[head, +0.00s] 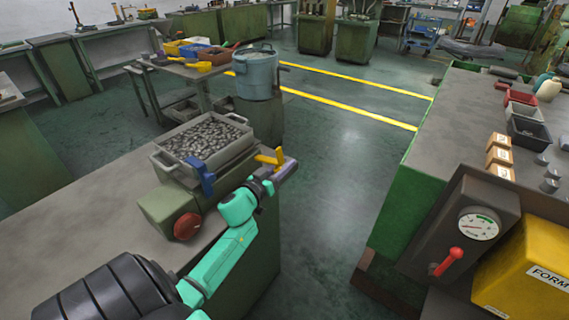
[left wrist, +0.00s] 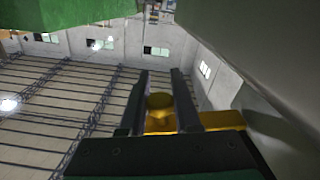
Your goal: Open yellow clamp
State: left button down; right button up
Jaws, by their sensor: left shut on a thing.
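The yellow clamp (head: 270,159) stands at the right end of the grey bin, near the bench's edge. My left gripper (head: 268,182) is at the clamp, with the green arm reaching up from the bottom of the head view. In the left wrist view a round yellow part of the clamp (left wrist: 160,113) sits between the two dark fingers of the gripper (left wrist: 162,78). The gripper is shut on it. A yellow bar of the clamp runs to the right behind the fingers. My right gripper is not in view.
The grey bin (head: 158,157) holds many small metal pieces. A blue clamp (head: 202,176) is at its front, above a green box with a red round part (head: 187,226). A blue-grey bucket (head: 256,74) stands behind. The floor to the right is clear up to another bench.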

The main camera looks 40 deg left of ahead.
pick_arm(q)
jog(key=shift+f+m, duration=0.2)
jog(key=shift+m, duration=0.1)
jog(key=c, duration=0.6)
grip_release()
jog(key=shift+c, duration=0.2)
jog(key=s, duration=1.4)
jog(key=shift+s+b, duration=0.35)
jog(key=shift+b, duration=0.05)
jog(key=shift+d, duration=0.1)
